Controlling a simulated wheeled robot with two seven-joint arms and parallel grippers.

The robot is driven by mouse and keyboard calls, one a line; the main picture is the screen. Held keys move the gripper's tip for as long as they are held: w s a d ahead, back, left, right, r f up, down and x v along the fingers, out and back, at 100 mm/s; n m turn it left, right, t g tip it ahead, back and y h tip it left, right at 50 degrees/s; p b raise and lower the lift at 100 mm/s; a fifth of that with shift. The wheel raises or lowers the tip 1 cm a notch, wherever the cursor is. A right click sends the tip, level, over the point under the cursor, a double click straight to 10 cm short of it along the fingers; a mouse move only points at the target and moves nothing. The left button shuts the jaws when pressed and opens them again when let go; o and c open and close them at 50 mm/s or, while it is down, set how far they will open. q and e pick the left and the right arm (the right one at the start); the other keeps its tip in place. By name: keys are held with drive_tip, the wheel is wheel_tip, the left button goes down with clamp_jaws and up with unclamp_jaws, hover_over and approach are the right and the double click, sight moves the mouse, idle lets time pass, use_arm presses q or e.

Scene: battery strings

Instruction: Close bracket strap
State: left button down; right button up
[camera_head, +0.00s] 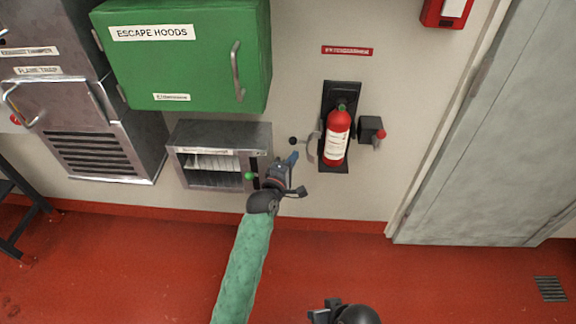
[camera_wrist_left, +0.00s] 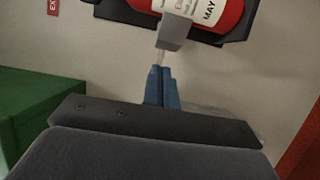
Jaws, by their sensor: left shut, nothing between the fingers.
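A red fire extinguisher (camera_head: 338,130) stands upright in a black wall bracket (camera_head: 328,90); its lower part shows at the top of the left wrist view (camera_wrist_left: 222,12). A grey curved strap (camera_head: 313,146) stands out at the bracket's left side, swung away from the latch side; a grey piece of it shows in the left wrist view (camera_wrist_left: 175,32). A dark latch block (camera_head: 369,124) with a red knob is on the right. My left gripper (camera_head: 293,157), its blue fingers shut and empty (camera_wrist_left: 162,85), is just left of and below the strap. Whether they touch is unclear.
A green escape hoods cabinet (camera_head: 190,65) hangs upper left, with a grey open-fronted box (camera_head: 220,135) below it, close to my left wrist. A grey door (camera_head: 480,130) is at the right. Part of my right arm shows at the bottom.

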sight(304, 143)
use_arm(q)
drive_tip(key=shift+x, duration=2.05)
use_arm(e)
drive_tip(key=shift+s+d+r, duration=0.15)
drive_tip(key=shift+d+r, duration=0.15)
drive_tip(key=shift+r, duration=0.3)
